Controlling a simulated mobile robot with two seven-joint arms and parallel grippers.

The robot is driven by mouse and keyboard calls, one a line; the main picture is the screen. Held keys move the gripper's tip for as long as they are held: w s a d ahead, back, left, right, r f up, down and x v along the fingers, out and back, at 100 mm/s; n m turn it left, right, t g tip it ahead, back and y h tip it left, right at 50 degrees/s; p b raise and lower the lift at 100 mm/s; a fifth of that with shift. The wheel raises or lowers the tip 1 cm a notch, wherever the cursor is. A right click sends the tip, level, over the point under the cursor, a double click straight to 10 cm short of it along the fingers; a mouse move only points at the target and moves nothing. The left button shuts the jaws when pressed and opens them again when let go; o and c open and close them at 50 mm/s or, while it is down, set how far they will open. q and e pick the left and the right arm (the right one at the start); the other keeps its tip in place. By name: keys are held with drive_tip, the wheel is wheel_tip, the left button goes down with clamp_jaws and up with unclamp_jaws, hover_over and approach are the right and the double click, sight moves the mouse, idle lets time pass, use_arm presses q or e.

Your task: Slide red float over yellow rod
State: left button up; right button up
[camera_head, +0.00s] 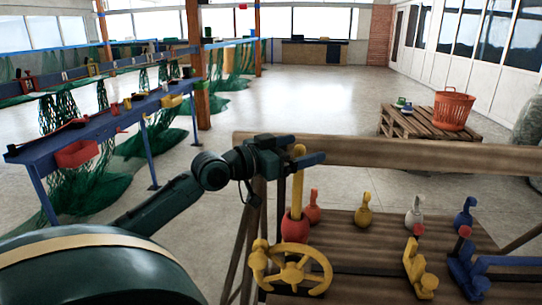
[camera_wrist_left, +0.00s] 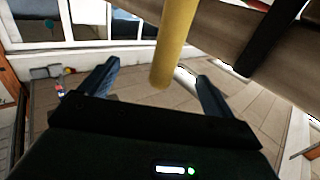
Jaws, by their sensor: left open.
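The yellow rod (camera_head: 298,185) stands upright at the left of the wooden table. A red float (camera_head: 295,227) sits low at the rod's foot and appears to be around it. My left gripper (camera_head: 307,149) is open at the rod's top, with one finger on each side. In the left wrist view, the yellow rod (camera_wrist_left: 173,45) reaches into the space between the open fingers (camera_wrist_left: 155,80), apart from both. Nothing is gripped. A second red float (camera_head: 313,207) with a loop on top stands just behind. My right gripper is out of view.
A yellow handwheel (camera_head: 291,268) is in front of the rod. Yellow (camera_head: 364,212), white (camera_head: 414,213) and blue (camera_head: 465,215) floats stand to the right. A wooden beam (camera_head: 420,153) runs behind them. A blue bench (camera_head: 110,125) with nets is at left.

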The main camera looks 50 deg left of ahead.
use_arm(q)
drive_tip(key=b+v, duration=0.3)
drive_tip(key=v, duration=0.9)
drive_tip(key=shift+s, duration=0.2)
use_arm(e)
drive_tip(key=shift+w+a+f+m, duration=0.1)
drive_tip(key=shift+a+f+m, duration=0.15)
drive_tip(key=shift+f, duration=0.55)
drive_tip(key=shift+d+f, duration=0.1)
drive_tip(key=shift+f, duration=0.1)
